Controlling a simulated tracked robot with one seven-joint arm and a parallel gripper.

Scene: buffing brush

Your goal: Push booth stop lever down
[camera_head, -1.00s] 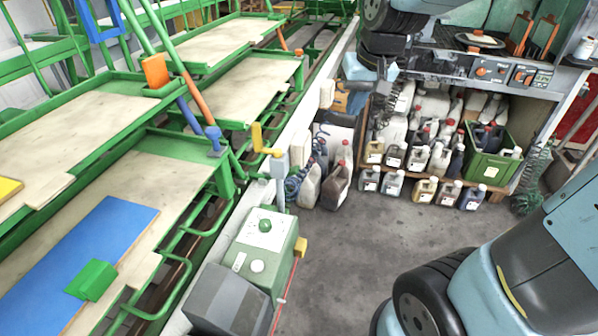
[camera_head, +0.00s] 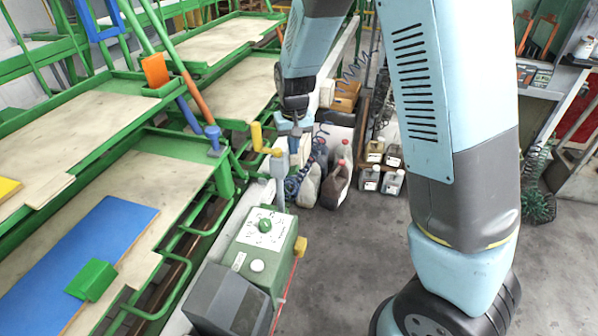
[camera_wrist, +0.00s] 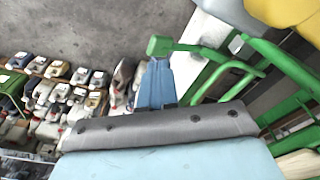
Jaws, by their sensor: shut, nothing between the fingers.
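A yellow, bent lever (camera_head: 257,137) stands on top of a grey post (camera_head: 281,178) beside the green control box. Its free arm points upward. My gripper (camera_head: 295,145) is just right of and beyond the lever in the head view, pointing down; no contact shows. In the wrist view, my blue fingers (camera_wrist: 156,80) are together with nothing between them. A large yellow piece (camera_wrist: 290,10) and a grey piece (camera_wrist: 232,14) at the top right look like the lever and its post, cut off by the frame edge.
The green control box (camera_head: 262,240) has a green knob and a grey screen housing. Green rails (camera_head: 180,285) and board racks lie to the left. Jugs (camera_head: 337,185) stand on the floor close to my gripper.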

